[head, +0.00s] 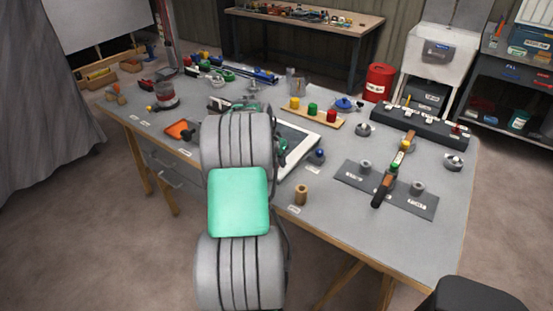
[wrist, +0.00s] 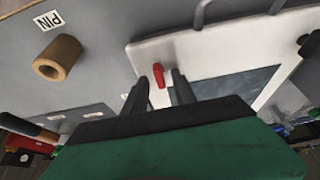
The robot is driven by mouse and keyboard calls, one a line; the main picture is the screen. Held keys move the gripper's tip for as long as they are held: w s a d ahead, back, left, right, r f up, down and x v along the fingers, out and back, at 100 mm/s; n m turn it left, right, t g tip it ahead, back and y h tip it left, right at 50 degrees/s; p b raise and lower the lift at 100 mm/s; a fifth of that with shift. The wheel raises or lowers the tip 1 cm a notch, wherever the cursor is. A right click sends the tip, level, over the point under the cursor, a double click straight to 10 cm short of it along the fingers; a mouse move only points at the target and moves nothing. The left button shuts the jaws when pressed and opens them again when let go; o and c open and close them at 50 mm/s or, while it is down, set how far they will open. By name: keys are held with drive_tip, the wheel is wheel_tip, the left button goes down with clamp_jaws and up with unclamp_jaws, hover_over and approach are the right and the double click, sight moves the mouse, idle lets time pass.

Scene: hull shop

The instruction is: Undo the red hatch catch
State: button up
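The red hatch catch (wrist: 158,75) is a small red lever on the white hatch frame (wrist: 192,52) in the wrist view. The hatch has a dark grey panel (wrist: 225,88). My gripper (wrist: 157,86) is open, with one dark finger on each side of the catch. A gap shows on both sides, and I cannot tell how far the fingertips are above the frame. In the head view the white hatch frame (head: 312,146) shows to the right of my arm. My arm hides the catch and most of my gripper there.
A blue-topped knob (head: 318,156) stands near the hatch. A long-handled tool (head: 381,190) lies across a dark mat (head: 350,180). The table's front right is clear.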

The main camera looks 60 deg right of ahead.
drive_tip(key=shift+c, duration=0.4)
clamp_jaws()
drive_tip(key=shift+n, duration=0.3)
drive_tip(key=n+b, duration=0.1)
drive_tip(key=n+t+b, duration=0.1)
drive_tip(key=shift+s+f+n, duration=0.1)
drive_tip(key=shift+s+n, duration=0.05)
drive_tip(key=shift+n, duration=0.15)
drive_tip(key=n+t+b, duration=0.1)
drive_tip(key=n, duration=0.2)
drive_tip(key=shift+s+t+y, duration=0.1)
drive_tip(key=shift+t+y, duration=0.2)
drive_tip(key=n, duration=0.3)
drive_tip(key=n+t+y, duration=0.1)
drive_tip(key=n, duration=0.2)
drive_tip(key=shift+s+d+t, duration=0.1)
drive_tip(key=shift+t, duration=0.2)
drive_tip(key=n+y+p, duration=0.1)
drive_tip(key=n, duration=0.1)
drive_tip(key=n+t+y, duration=0.1)
drive_tip(key=n, duration=0.2)
drive_tip(key=shift+d+n+p, duration=0.1)
drive_tip(key=shift+n+p, duration=0.2)
drive_tip(key=shift+p, duration=0.05)
